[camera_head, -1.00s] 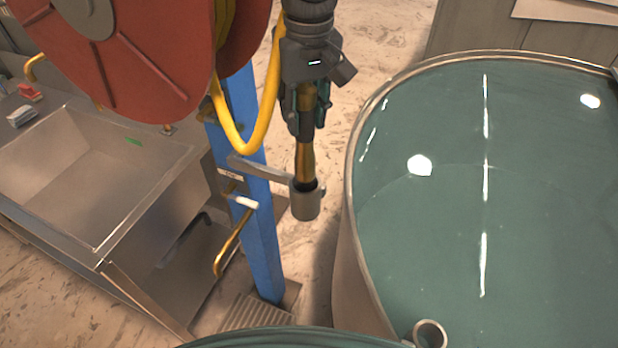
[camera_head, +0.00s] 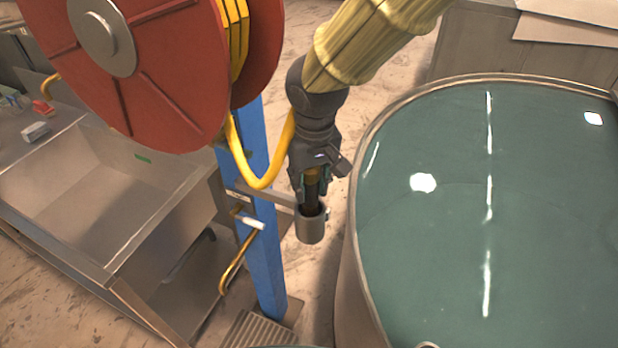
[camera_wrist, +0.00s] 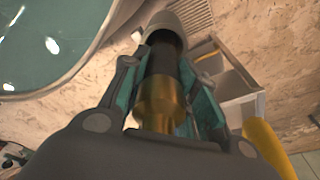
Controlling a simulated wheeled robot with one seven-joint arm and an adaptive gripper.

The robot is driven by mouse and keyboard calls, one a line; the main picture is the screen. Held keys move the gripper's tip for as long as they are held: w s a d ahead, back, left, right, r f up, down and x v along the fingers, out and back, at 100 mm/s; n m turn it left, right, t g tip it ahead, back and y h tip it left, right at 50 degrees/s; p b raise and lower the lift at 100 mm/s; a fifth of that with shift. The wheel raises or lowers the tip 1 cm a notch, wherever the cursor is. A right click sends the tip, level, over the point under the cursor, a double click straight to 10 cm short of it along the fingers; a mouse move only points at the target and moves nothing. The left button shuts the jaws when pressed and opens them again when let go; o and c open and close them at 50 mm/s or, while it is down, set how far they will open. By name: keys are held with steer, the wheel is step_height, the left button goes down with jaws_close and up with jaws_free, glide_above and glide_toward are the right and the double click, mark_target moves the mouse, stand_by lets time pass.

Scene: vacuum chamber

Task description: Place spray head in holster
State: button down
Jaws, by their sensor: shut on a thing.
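My gripper (camera_head: 311,190) points down and is shut on the spray head (camera_head: 312,176), a brass and dark nozzle. The spray head also shows in the wrist view (camera_wrist: 160,98) between the teal finger pads, with its far end at the grey cup. The holster (camera_head: 310,228) is a grey cylindrical cup on an arm from the blue post. The spray head's lower end is at the mouth of the holster and appears to be inside it; how deep is hidden. The holster shows at the top of the wrist view (camera_wrist: 165,24).
A red hose reel (camera_head: 130,70) with yellow hose (camera_head: 262,175) hangs beside my gripper on a blue post (camera_head: 262,260). A large vat of green liquid (camera_head: 500,220) stands close on the right. A metal sink (camera_head: 100,190) is at the left.

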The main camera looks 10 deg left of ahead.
steer(key=shift+s+d, duration=0.1)
steer(key=shift+f, duration=0.1)
steer(key=c, duration=1.1)
jaws_free()
steer(key=r+b, duration=0.1)
steer(key=r, duration=0.3)
steer(key=s+r+b, duration=0.1)
steer(key=r, duration=0.3)
steer(key=r+b, duration=0.1)
steer(key=r, duration=0.3)
steer(key=shift+s+d+r, duration=0.1)
steer(key=shift+s+d, duration=0.15)
steer(key=shift+d, duration=0.15)
